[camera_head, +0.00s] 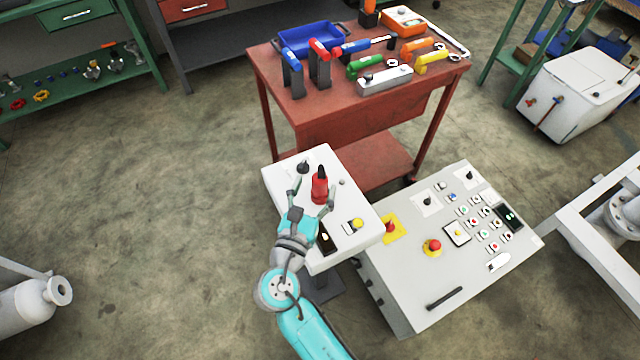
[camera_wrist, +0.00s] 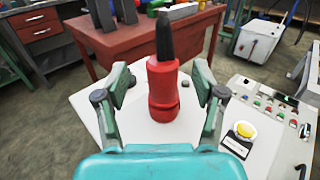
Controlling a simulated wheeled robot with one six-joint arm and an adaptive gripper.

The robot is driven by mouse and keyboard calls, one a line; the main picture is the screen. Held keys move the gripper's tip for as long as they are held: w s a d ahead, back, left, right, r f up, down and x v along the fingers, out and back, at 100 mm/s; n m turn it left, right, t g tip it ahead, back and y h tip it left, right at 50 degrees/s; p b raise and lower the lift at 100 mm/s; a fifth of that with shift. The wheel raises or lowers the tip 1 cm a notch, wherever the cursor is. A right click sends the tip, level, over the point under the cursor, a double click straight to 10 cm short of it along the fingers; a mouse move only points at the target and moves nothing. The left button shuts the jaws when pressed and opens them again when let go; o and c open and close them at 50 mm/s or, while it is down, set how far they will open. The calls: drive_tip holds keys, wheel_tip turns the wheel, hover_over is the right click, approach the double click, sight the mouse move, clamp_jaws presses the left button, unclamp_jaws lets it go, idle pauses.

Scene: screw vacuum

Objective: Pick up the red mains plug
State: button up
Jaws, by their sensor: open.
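The red mains plug (camera_head: 320,186) stands upright on the white panel (camera_head: 283,182), with a black tip pointing up. In the wrist view the plug (camera_wrist: 163,95) is centred between the two fingers. My gripper (camera_head: 314,198) is open, with one finger on each side of the plug. In the wrist view the fingertips (camera_wrist: 160,78) show gaps to the plug on both sides, so I see no contact. The plug's lower end meets the panel; how it is seated there is hidden.
A yellow button (camera_head: 357,224) and a black knob (camera_head: 303,167) sit on the same white panel. A grey control console (camera_head: 400,300) with a red emergency button (camera_head: 433,246) stands at right. A red tool table (camera_head: 285,95) is behind. Open floor lies left.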

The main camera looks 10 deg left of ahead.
sight(320, 177)
drive_tip(key=shift+w+d+r, duration=0.1)
drive_tip(key=shift+w+d, duration=0.1)
drive_tip(key=shift+w, duration=0.65)
drive_tip(key=shift+w+d+r, duration=0.1)
drive_tip(key=shift+w+d, duration=0.1)
drive_tip(key=shift+w, duration=0.6)
clamp_jaws()
drive_tip(key=shift+r, duration=0.1)
